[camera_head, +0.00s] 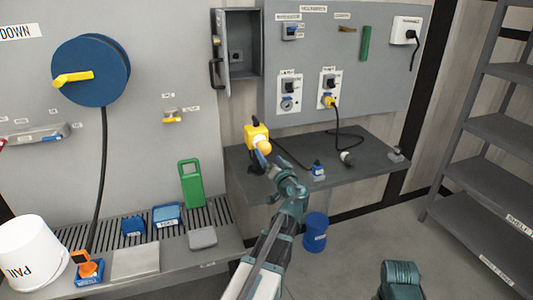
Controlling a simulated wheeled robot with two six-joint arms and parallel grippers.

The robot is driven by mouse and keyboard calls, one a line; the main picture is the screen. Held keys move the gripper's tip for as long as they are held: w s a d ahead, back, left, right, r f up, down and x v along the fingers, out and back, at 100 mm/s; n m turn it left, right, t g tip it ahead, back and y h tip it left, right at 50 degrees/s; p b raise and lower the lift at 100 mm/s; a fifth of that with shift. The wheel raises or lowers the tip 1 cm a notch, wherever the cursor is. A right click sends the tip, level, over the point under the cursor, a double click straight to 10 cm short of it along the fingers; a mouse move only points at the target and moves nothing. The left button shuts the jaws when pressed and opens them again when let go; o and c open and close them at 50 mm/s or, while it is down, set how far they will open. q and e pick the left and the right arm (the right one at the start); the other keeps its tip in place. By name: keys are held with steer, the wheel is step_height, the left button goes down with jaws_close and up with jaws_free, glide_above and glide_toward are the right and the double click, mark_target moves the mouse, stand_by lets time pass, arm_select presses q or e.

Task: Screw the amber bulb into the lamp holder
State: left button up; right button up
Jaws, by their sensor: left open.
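The amber bulb (263,144) shows as a bright yellow-orange round shape at the front of a yellow box-like fitting, which looks like the lamp holder (253,130). The holder stands at the left back of the dark bench. Bulb and holder appear to touch; how deep the bulb sits cannot be told. My left gripper (263,157) is open, its tips just below and in front of the bulb, partly covering its lower side. Whether the fingers touch the bulb is too small to tell. My right gripper is out of view; only a teal part of that arm shows at bottom right.
The dark bench (265,184) also carries a blue-and-white plug (318,169), a round dark cable connector (347,158) and black cables. An open grey cabinet (240,56) hangs above. A blue drum (315,231) stands on the floor. Grey shelves (488,172) are at right.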

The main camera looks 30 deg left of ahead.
arm_select(q)
steer(key=v, duration=0.9)
steer(key=shift+s, duration=0.15)
steer(key=shift+d, duration=0.15)
stand_by(0.5)
steer(key=s+d+f+m+g+h, duration=0.2)
steer(key=s+d+f+g+h, duration=0.4)
steer(key=d+f, duration=0.4)
steer(key=s+d+f+m+g+h, duration=0.3)
steer(key=s+d+f+h, duration=0.1)
steer(key=s+d+f, duration=0.5)
steer(key=s+d+f+m+g+h, duration=0.25)
steer(key=s+d, duration=0.25)
steer(key=d, duration=0.4)
step_height(320, 180, up, 13)
steer(key=p, duration=1.3)
steer(key=shift+d, duration=0.25)
steer(key=shift+f, duration=0.2)
